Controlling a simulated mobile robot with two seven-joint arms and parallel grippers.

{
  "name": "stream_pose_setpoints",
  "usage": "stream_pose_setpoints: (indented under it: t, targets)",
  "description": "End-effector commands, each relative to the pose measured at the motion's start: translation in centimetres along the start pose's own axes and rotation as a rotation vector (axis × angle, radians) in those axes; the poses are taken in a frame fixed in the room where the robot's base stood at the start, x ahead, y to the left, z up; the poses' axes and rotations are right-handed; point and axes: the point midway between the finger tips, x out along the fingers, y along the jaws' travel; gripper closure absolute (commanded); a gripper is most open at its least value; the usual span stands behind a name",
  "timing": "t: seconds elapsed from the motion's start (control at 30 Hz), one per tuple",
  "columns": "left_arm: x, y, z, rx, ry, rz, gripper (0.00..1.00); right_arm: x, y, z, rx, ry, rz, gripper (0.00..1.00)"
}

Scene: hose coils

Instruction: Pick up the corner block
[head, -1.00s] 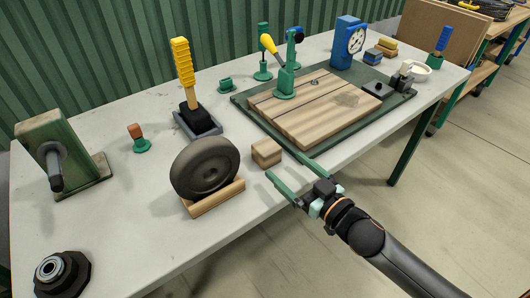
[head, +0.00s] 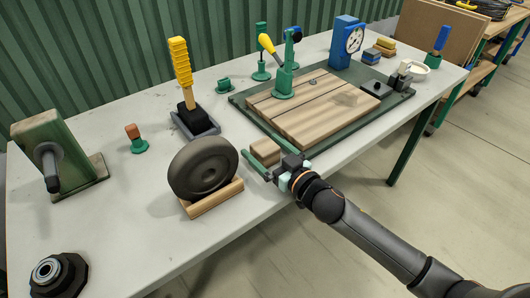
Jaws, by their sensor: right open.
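The near finger is in plain view to the block's left; the far one is harder to make out against the board's dark green base. Part of the block is hidden by the gripper. I cannot tell whether either finger touches it. My left gripper is not in view.
A black wheel on a wooden wedge (head: 205,170) stands close to the left of my right gripper. The board (head: 315,112) on its green base lies just behind the block. A yellow-handled brush (head: 181,75) stands further back.

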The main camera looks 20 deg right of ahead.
Motion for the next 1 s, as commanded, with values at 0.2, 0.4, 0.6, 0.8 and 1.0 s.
stream_pose_setpoints:
  t: [0.2,0.4,0.6,0.8,1.0]
  targets:
    - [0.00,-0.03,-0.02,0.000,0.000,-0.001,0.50,0.02,0.00,0.04,0.000,-0.001,0.000,0.01]
    - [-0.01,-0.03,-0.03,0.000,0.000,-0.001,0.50,0.00,0.00,0.04,0.000,-0.001,0.000,0.24]
    - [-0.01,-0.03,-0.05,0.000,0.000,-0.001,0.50,0.00,0.01,0.04,0.000,-0.001,0.000,0.46]
    - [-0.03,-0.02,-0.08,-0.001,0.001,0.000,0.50,-0.01,0.01,0.04,0.000,-0.001,0.000,0.69]
    - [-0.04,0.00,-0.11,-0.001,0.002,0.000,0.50,0.00,0.01,0.00,0.000,0.000,0.000,0.89]
